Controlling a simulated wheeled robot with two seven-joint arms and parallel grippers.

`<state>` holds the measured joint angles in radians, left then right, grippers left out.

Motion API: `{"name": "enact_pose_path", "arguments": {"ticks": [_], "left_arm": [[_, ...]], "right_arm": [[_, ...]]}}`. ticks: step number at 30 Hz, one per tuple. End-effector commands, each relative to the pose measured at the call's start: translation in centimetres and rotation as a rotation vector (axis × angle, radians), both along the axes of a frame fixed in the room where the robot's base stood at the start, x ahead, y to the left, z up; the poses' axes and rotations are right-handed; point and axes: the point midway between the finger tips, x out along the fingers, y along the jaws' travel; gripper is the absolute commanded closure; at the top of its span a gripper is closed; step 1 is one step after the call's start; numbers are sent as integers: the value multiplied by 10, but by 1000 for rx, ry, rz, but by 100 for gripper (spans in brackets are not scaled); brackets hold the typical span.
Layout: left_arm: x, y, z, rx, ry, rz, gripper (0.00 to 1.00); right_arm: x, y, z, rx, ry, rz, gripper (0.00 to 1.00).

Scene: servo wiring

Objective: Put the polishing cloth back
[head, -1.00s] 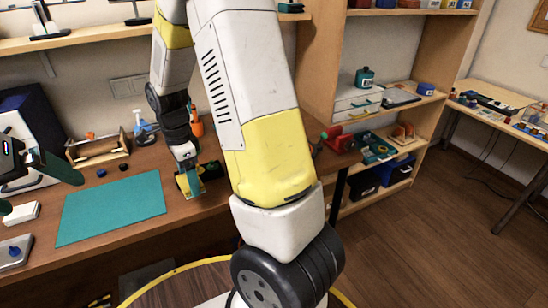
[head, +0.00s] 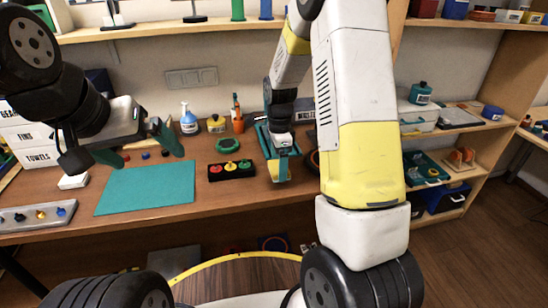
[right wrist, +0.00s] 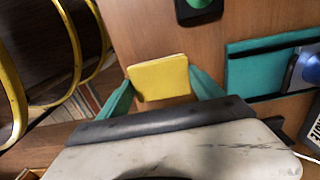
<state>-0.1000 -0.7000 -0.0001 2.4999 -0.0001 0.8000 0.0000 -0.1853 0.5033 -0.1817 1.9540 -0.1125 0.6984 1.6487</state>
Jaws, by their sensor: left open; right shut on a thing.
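The polishing cloth looks like a flat yellow square (right wrist: 158,80), pinched between the teal fingers of my right gripper (right wrist: 160,88) in the right wrist view. In the head view my right gripper (head: 279,163) is over the right part of the workbench, and the yellow cloth (head: 278,174) shows at its fingertips. I cannot tell whether the cloth touches the bench top. My left gripper (head: 138,148) is open and empty, above the far left part of the bench, behind the teal mat.
A teal mat (head: 147,189) lies on the bench. A black block with coloured knobs (head: 231,170) stands left of my right gripper. A teal tray (head: 263,138) is just behind it and shows at right in the wrist view (right wrist: 240,76). Bottles (head: 189,121) stand at the back.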

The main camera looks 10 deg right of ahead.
Motion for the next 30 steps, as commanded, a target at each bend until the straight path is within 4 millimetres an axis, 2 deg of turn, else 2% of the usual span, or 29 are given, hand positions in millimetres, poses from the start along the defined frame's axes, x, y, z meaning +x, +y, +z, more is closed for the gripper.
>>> {"name": "enact_pose_path", "arguments": {"ticks": [3,6,10,16,26,27,30], "left_arm": [[0,0,0,0,0,0,2],[0,0,0,0,0,0,2],[0,0,0,0,0,0,2],[0,0,0,0,0,0,2],[0,0,0,0,0,0,2],[0,0,0,0,0,0,2],[0,0,0,0,0,0,2]], "right_arm": [[14,-11,-2,0,0,-2,62],[19,-14,-3,0,0,1,62],[19,-15,-12,0,3,1,62],[18,-15,-37,0,3,0,62],[19,-15,-40,0,1,1,62],[19,-15,-41,0,1,1,22],[19,-15,-40,0,1,1,2]]}}
